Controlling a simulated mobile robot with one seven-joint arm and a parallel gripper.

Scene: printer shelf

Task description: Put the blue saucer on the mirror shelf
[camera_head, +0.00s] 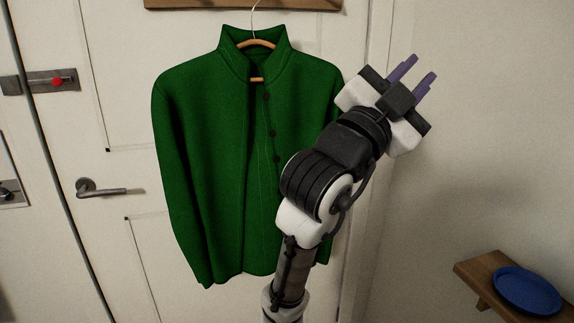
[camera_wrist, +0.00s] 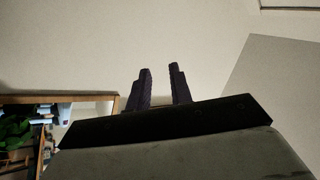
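The blue saucer (camera_head: 527,291) lies on a wooden shelf (camera_head: 484,270) at the lower right of the head view. My gripper (camera_head: 420,73) is raised at the upper right of the head view, up and to the left of the saucer and well apart from it. Its two purple fingers stand apart with nothing between them. They also show in the wrist view (camera_wrist: 162,87), pointing at a bare wall. A wooden-framed mirror (camera_wrist: 60,99) shows at the left of the wrist view, with green and other reflections in it. No saucer shows in the wrist view.
A green jacket (camera_head: 215,160) hangs on a hanger against a white door (camera_head: 120,240), behind my arm. The door has a lever handle (camera_head: 100,188) at the left. The wall between my gripper and the wooden shelf is bare.

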